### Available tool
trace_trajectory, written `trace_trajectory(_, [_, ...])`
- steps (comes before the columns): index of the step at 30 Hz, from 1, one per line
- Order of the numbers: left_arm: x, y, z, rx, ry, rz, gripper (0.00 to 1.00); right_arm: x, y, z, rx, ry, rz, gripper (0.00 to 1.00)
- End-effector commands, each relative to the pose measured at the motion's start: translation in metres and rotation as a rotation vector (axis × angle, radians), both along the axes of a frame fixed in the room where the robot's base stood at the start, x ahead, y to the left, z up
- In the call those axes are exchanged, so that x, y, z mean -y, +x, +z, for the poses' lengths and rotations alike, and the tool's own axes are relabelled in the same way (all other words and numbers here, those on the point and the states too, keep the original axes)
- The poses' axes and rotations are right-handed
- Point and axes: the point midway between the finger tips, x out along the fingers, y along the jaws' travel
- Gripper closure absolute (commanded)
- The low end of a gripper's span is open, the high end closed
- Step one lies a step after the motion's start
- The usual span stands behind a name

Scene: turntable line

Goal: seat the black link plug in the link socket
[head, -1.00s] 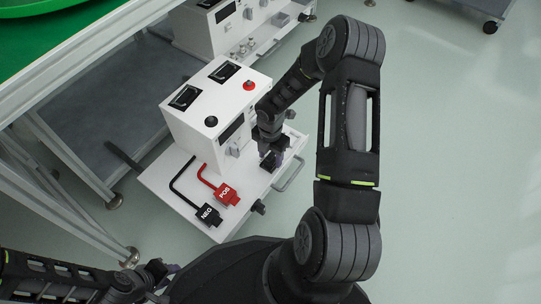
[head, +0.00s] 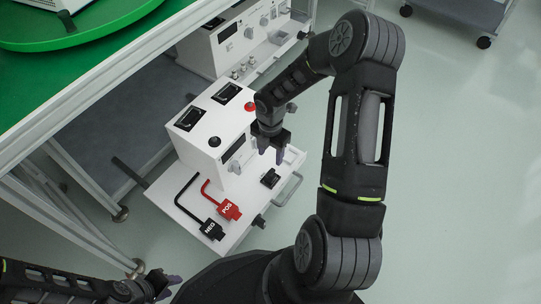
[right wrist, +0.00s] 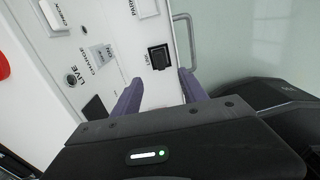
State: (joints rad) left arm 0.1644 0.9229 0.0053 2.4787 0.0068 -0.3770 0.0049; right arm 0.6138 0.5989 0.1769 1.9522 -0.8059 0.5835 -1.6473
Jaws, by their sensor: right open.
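The black link plug (head: 270,178) sits on the right part of the white tray, in front of the cabinet. It also shows as a black block (right wrist: 158,57) in the right wrist view, beyond the fingertips. I cannot tell whether it is in a socket, and I cannot make out the link socket for certain. My right gripper (head: 271,153) is open and empty, above and behind the plug in the head view. Its two purple fingers (right wrist: 160,92) are apart, with the plug clear of them. My left gripper (head: 165,287) is at the lower left, away from the tray.
The white cabinet (head: 213,128) stands on the tray (head: 238,228). Red POS (head: 229,209) and black NEG (head: 211,229) connectors lie at the tray's front with their leads. A metal handle (head: 289,189) is on the tray's right edge. Open floor lies to the right.

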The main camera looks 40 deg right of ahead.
Motion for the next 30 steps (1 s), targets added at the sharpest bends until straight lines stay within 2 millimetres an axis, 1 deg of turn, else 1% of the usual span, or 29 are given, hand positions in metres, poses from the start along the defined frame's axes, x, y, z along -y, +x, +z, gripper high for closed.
trace_trajectory(24, [0.0,0.0,0.0,0.0,0.0,0.0,0.66,-0.002,0.0,0.0,0.0,0.003,-0.005,0.5])
trace_trajectory(26, [0.0,0.0,0.0,0.0,0.0,0.0,0.66,-0.008,-0.001,-0.003,0.002,0.015,-0.025,0.5])
trace_trajectory(28, [0.0,0.0,0.0,0.0,0.0,0.0,0.66,-0.025,-0.002,-0.008,0.005,0.046,-0.077,0.5])
trace_trajectory(29, [0.0,0.0,0.0,0.0,0.0,0.0,0.66,-0.036,-0.002,-0.012,0.008,0.067,-0.112,0.5])
trace_trajectory(30, [0.0,0.0,0.0,0.0,0.0,0.0,0.66,-0.053,-0.005,-0.017,0.006,0.1,-0.173,0.5])
